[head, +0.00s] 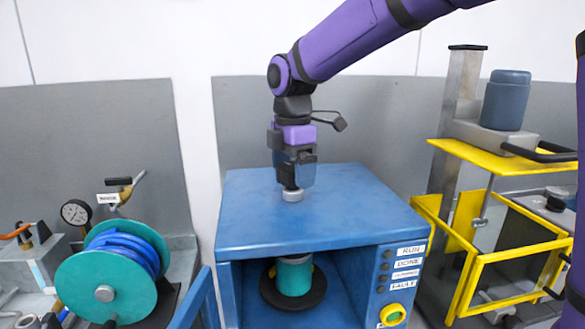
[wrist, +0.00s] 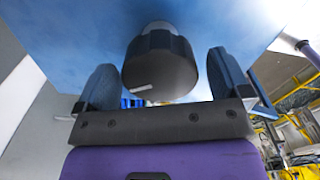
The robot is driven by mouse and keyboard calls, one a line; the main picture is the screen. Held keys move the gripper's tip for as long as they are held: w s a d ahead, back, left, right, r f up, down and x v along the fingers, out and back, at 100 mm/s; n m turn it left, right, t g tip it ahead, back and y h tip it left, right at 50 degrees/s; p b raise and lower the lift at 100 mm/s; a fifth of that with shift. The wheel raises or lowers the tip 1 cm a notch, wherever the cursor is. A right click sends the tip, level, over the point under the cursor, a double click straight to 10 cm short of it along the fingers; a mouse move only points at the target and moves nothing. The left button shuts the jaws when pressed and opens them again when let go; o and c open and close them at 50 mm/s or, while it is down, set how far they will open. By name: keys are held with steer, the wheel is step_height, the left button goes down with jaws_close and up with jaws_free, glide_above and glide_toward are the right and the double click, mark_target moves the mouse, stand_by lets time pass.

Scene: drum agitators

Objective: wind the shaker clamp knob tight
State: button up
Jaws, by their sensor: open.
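My gripper (head: 293,177) points down over the knob. In the wrist view my gripper (wrist: 162,72) is open, one finger on each side of the knob. A gap shows on both sides there. A teal drum (head: 294,277) stands inside the cabinet's open front, on a dark round plate.
A panel with labels (head: 408,262) and a green button (head: 393,315) is on the cabinet's right front. A teal reel with blue hose (head: 110,285) is at left. A yellow-framed stand (head: 470,265) is at right. The cabinet top around the knob is clear.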

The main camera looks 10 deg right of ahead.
steer(key=c, duration=0.9)
steer(key=shift+m, duration=0.5)
